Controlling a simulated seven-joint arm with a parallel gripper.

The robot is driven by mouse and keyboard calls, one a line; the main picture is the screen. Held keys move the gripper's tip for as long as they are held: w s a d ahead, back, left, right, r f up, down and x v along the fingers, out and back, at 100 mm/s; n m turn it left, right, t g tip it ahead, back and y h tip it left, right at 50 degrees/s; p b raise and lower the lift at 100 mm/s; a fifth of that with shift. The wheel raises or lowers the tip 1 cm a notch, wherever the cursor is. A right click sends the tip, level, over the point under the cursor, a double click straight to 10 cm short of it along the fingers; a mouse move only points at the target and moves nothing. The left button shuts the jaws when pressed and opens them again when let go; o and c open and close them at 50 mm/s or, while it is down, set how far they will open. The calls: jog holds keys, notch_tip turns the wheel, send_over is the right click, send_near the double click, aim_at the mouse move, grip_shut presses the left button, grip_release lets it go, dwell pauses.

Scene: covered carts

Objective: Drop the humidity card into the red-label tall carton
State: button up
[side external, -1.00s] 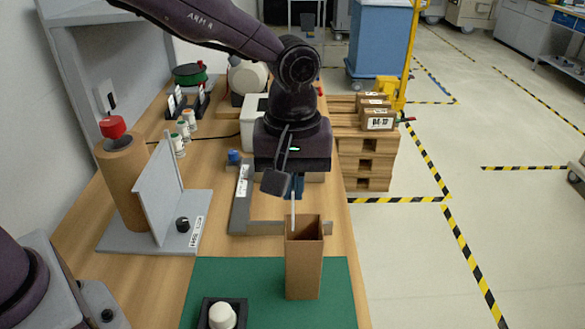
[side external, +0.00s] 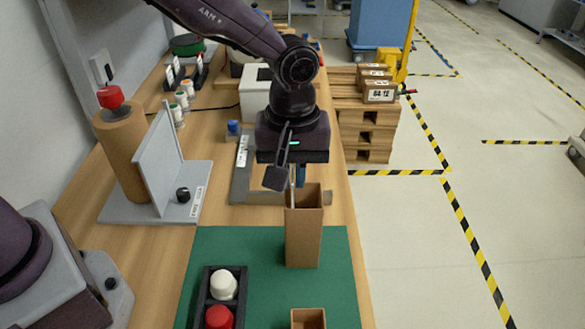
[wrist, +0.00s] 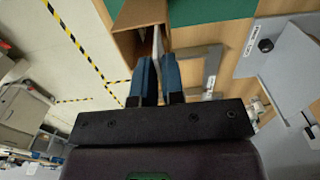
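The tall brown carton (side external: 303,240) stands open-topped on the green mat (side external: 265,245); no red label shows on its visible faces. My gripper (side external: 299,177) is just above its mouth. In the wrist view, my gripper's blue fingers (wrist: 157,80) are closed on the thin pale humidity card (wrist: 157,45). The card's far end is at the mouth of the carton (wrist: 142,12), near one wall; I cannot tell how deep it reaches. In the side view the card (side external: 292,190) is a narrow upright strip, partly hidden.
A second brown carton (side external: 308,319) is cut off at the bottom edge. A black tray (side external: 209,290) holds a white and a red knob-like piece. A grey bracket (side external: 243,185) lies behind the tall carton. A grey fixture (side external: 150,205) and cardboard tube (side external: 122,155) stand left.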

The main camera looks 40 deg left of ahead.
jog(key=o, duration=0.4)
jog(key=shift+c, duration=0.2)
notch_tip(320, 180, up, 13)
dwell(0.6)
